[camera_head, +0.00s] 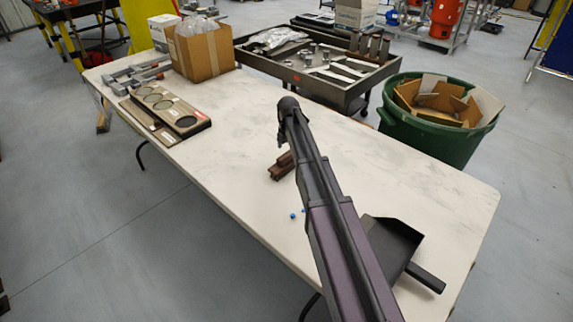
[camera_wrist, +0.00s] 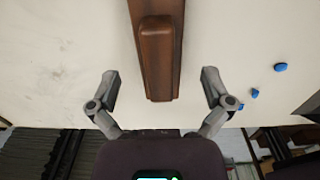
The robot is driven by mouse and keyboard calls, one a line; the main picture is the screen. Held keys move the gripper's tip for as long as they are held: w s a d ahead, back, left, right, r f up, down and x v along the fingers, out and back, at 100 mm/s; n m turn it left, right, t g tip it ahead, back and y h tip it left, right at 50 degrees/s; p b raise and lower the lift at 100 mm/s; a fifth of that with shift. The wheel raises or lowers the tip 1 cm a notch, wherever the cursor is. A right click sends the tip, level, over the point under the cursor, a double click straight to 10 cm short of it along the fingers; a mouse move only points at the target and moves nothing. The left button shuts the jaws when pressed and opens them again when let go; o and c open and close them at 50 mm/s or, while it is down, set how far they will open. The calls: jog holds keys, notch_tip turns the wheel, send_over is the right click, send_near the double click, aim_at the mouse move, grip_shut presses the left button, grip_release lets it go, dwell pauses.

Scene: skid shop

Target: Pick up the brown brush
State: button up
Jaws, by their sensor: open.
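The brown brush (camera_head: 279,169) lies on the white table, partly hidden behind my arm in the head view. In the wrist view the brown brush (camera_wrist: 158,50) runs down from the top edge, its near end between my fingers. My gripper (camera_wrist: 160,76) is open, with one finger on each side of the brush and a clear gap on both sides. Neither finger appears to touch it. How high the fingers are above the table is hard to tell. My arm mostly hides the gripper in the head view.
A dark dustpan (camera_head: 392,245) lies right of my arm. Small blue bits (camera_wrist: 280,67) lie right of the brush. A cardboard box (camera_head: 203,55) and a flat carton with round discs (camera_head: 164,108) stand far left. A green bin (camera_head: 432,140) stands beyond the table.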

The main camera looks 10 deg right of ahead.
aim_at(287, 162)
jog(key=shift+f, duration=0.1)
jog(key=f+b, duration=0.3)
jog(key=shift+s+a+f+b, duration=0.15)
jog(key=shift+a+f+b, duration=0.1)
jog(key=shift+a+b, duration=0.1)
jog(key=shift+f+b, duration=0.75)
jog(key=c, duration=1.2)
jog(key=shift+r, duration=0.2)
notch_tip(287, 162, up, 4)
jog(key=p, duration=0.4)
jog(key=shift+f, duration=0.1)
jog(key=s+d, duration=0.1)
jog(key=s, duration=0.4)
jog(key=s+d, duration=0.2)
jog(key=s, duration=0.3)
jog(key=s+d+p, duration=0.1)
jog(key=s+d, duration=0.1)
jog(key=s, duration=0.3)
jog(key=shift+s+r, duration=0.1)
jog(key=shift+r, duration=0.3)
